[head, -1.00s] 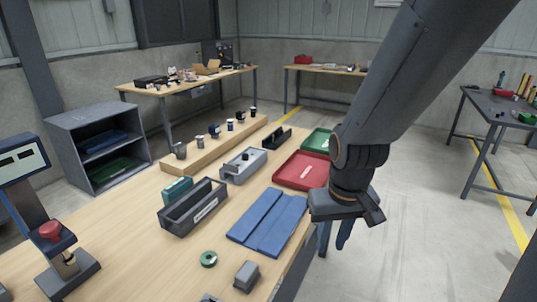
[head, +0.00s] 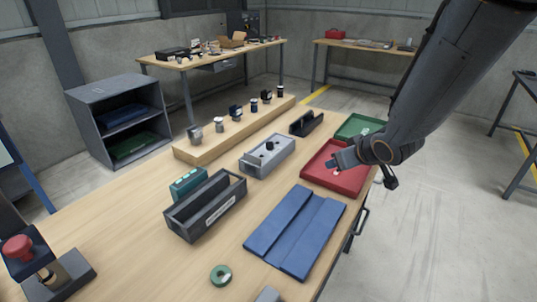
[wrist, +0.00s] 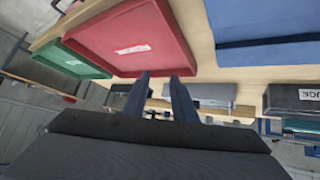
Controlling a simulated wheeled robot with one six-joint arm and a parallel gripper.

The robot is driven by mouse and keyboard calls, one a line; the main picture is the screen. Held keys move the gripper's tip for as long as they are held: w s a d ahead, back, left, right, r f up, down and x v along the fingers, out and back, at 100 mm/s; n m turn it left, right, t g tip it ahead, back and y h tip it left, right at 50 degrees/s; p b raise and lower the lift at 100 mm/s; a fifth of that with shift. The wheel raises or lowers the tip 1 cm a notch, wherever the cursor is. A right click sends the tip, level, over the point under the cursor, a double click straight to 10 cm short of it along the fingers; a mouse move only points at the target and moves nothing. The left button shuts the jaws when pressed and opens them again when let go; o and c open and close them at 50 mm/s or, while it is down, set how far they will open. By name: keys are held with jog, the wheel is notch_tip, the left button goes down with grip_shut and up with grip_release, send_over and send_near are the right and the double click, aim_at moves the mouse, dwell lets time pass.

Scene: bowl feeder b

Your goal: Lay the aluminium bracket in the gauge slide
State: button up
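My gripper (head: 335,163) is over the red tray (head: 352,188) in the head view. In the wrist view its two fingers (wrist: 160,77) stand apart with nothing between them, so it is open and empty. A long dark grey open box (head: 205,208) stands left of centre on the bench. Its white label partly shows in the wrist view (wrist: 300,97), ending in "UGE"; I cannot tell if it is the gauge slide. A grey fixture with a black knob (head: 257,163) stands behind it. I cannot make out the aluminium bracket for certain.
Blue folded panels (head: 295,230) lie on the bench front. A green tray (head: 352,128) is behind the red one. A teal box (head: 187,183), a green ring (head: 221,275), a black holder (head: 305,123) and a wooden riser (head: 235,133) with small parts stand around.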

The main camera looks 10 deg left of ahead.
aim_at(252, 156)
jog(key=a+n+y, duration=0.1)
jog(key=a, duration=0.2)
jog(key=w+a+n+y, duration=0.1)
jog(key=a+y, duration=0.1)
jog(key=a, duration=0.2)
jog(key=a+f+n+y+b, duration=0.1)
jog(key=a+y, duration=0.1)
jog(key=a, duration=0.2)
jog(key=shift+w+n, duration=0.3)
jog(key=s+a+n+g+y, duration=0.1)
jog(key=a, duration=0.1)
jog(key=s+a+n+g+y, duration=0.1)
jog(key=a, duration=0.2)
jog(key=s+a+n+g+y, duration=0.1)
jog(key=a+y, duration=0.1)
jog(key=a, duration=0.1)
jog(key=shift+a+r, duration=0.1)
jog(key=shift+a, duration=0.05)
jog(key=x, duration=0.2)
jog(key=p+x, duration=0.1)
jog(key=x, duration=0.1)
jog(key=r+p+x, duration=0.1)
jog(key=x, duration=0.1)
jog(key=shift+w+a+f, duration=0.15)
jog(key=shift+w+a, duration=0.2)
jog(key=shift+w+a+f, duration=0.15)
jog(key=shift+a+f, duration=0.05)
jog(key=shift+a, duration=0.1)
grip_shut()
